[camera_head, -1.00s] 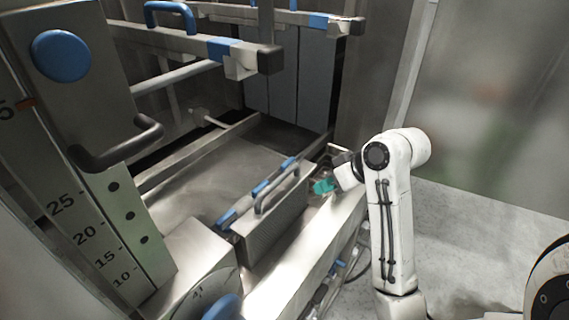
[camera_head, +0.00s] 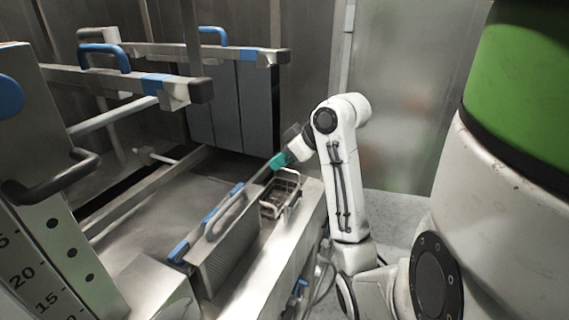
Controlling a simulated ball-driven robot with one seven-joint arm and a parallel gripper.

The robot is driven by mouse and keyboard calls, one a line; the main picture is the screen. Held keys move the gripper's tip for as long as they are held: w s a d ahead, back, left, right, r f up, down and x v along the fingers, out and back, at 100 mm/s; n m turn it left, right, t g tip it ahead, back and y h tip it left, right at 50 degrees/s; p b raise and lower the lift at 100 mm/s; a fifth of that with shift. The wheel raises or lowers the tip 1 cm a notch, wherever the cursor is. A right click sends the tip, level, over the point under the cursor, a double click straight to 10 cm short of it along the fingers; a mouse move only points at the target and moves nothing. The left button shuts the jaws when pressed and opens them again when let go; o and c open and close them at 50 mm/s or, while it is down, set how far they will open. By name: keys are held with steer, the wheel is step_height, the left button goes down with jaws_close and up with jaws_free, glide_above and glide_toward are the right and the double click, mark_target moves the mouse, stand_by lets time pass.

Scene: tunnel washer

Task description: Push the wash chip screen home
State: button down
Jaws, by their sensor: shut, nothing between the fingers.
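A perforated metal screen (camera_head: 231,253) with a grey bar handle and blue grips stands in the trough at the front; it looks like the chip screen, though I see no label. It stands proud of the trough edge, and its lower part is hidden. My gripper (camera_head: 276,162), with teal fingertips, is shut and empty. It is beyond the screen's far end, apart from its handle, near the far end of a small wire basket (camera_head: 281,193).
The wire basket sits in an opening in the steel ledge (camera_head: 262,275), beside the screen. Blue-gripped rails (camera_head: 160,84) and hanging grey panels (camera_head: 232,105) stand behind the trough. A scaled metal plate (camera_head: 45,255) is at left.

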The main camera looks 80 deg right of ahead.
steer(key=b, duration=0.2)
glide_above(257, 190)
steer(key=s, duration=0.3)
step_height(257, 190, down, 5)
steer(key=shift+w+a+f+p, duration=0.1)
steer(key=shift+a+f+p, duration=0.1)
steer(key=shift+f, duration=0.65)
steer(key=shift+w+a+f+p, duration=0.1)
steer(key=shift+f+p, duration=0.05)
steer(key=shift+f, duration=0.65)
